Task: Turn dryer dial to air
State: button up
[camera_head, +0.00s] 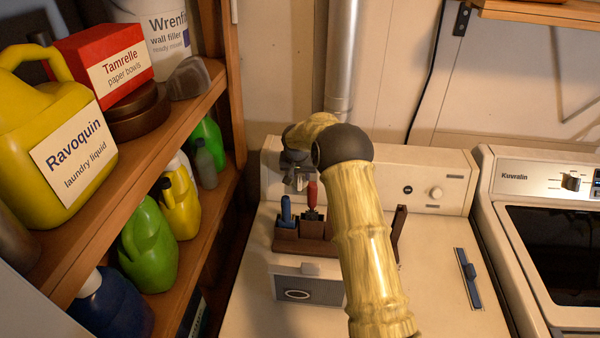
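A white machine, which looks like the dryer, has a raised control panel (456,172) along its back. A round pale knob (436,193) sits toward the panel's right part, beside a small black round mark. My arm reaches over the machine top, and my gripper (302,183) is at the panel's left part. The gripper is small and partly covered by my wrist, so whether its fingers are open, shut or around a dial does not show. Any dial directly behind the gripper and wrist is hidden.
A brown caddy (290,243) with blue- and red-handled tools and a grey box (296,289) stand on the machine top, with a blue-grey tool (468,278) at right. A Kuvalin machine (527,180) adjoins at right. Wooden shelves (160,135) with bottles crowd the left.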

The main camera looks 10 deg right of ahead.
jog(key=shift+f, duration=0.2)
jog(key=shift+c, duration=0.3)
grip_shut()
jog(key=shift+d, duration=0.1)
